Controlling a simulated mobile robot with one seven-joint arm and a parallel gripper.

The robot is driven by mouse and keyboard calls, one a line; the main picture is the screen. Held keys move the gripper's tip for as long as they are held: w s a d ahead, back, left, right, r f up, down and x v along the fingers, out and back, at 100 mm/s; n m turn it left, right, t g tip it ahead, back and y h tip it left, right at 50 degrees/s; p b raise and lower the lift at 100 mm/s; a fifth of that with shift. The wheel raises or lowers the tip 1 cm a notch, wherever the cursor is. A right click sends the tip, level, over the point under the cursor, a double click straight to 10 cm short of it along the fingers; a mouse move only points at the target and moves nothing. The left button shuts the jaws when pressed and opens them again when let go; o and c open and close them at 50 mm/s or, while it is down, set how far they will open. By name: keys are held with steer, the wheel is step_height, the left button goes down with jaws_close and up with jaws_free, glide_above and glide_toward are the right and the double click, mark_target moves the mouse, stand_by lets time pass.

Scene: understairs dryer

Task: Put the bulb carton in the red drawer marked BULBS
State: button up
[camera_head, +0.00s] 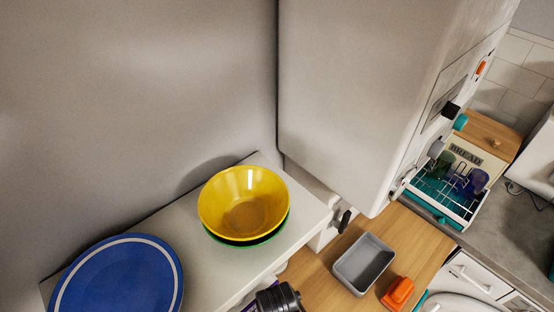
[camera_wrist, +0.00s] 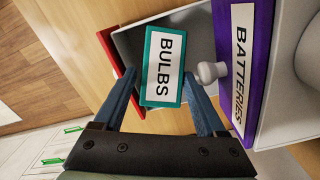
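The bulb carton (camera_wrist: 164,65), teal with a white BULBS label, shows in the middle of the wrist view. The open red drawer is behind and around it; its red front edge (camera_wrist: 105,43) shows at left, with a pale interior. The carton appears over or inside this drawer; its depth cannot be told. My gripper (camera_wrist: 160,74) has a blue finger on each side of the carton. A narrow gap shows at the left finger, while the right finger lies close to the carton, so it looks open. The drawer's own marking is hidden.
A purple drawer marked BATTERIES (camera_wrist: 240,75), with a pale knob (camera_wrist: 209,72), is just right of the carton. In the head view, a yellow bowl (camera_head: 243,203) and blue plate (camera_head: 118,281) sit on the shelf. A grey tray (camera_head: 364,264) stands on the wooden counter.

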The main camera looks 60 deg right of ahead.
steer(key=shift+w+r+p, duration=0.1)
steer(key=shift+r+p, duration=0.25)
steer(key=shift+r, duration=0.45)
steer(key=shift+r+b, duration=0.75)
steer(key=shift+r, duration=2.8)
